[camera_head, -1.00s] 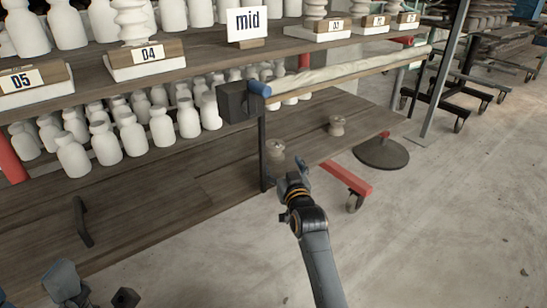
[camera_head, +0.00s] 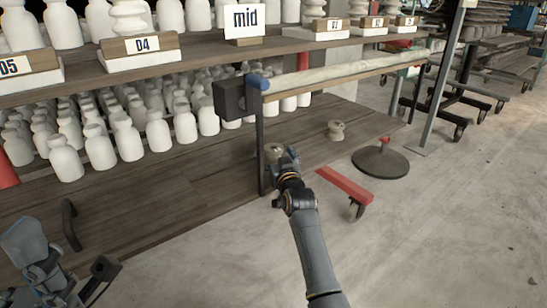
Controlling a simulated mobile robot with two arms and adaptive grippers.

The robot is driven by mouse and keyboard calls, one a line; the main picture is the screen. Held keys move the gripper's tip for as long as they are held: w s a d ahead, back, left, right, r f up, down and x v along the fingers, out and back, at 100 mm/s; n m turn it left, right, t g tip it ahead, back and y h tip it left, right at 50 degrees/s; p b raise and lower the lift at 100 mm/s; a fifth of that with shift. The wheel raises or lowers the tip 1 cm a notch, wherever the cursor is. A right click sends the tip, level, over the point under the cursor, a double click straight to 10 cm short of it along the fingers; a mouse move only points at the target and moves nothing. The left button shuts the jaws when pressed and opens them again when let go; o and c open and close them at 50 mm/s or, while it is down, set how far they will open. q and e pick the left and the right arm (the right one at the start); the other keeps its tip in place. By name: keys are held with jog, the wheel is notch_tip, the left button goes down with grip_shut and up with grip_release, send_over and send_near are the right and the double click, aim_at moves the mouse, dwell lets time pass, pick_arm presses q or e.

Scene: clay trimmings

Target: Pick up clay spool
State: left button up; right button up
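A small grey-beige clay spool (camera_head: 273,152) stands on the low wooden shelf, just right of the dark upright post. My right gripper (camera_head: 288,156) is at this spool's right side and partly overlaps it in the picture. I cannot tell if they touch, or how far its fingers are apart. My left gripper (camera_head: 98,279) is low at the left edge of the picture, far from both spools. Its fingers are not clear enough to judge.
The low shelf (camera_head: 150,195) has a wide bare front. A dark post (camera_head: 261,145) stands close left of the near spool. A long pale roll (camera_head: 340,73) runs above the spools. White bottles crowd the shelf's back left. A red bar (camera_head: 345,184) lies right of my arm.

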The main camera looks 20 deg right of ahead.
jog(key=c, duration=1.1)
jog(key=shift+c, duration=0.8)
jog(key=shift+r, duration=0.2)
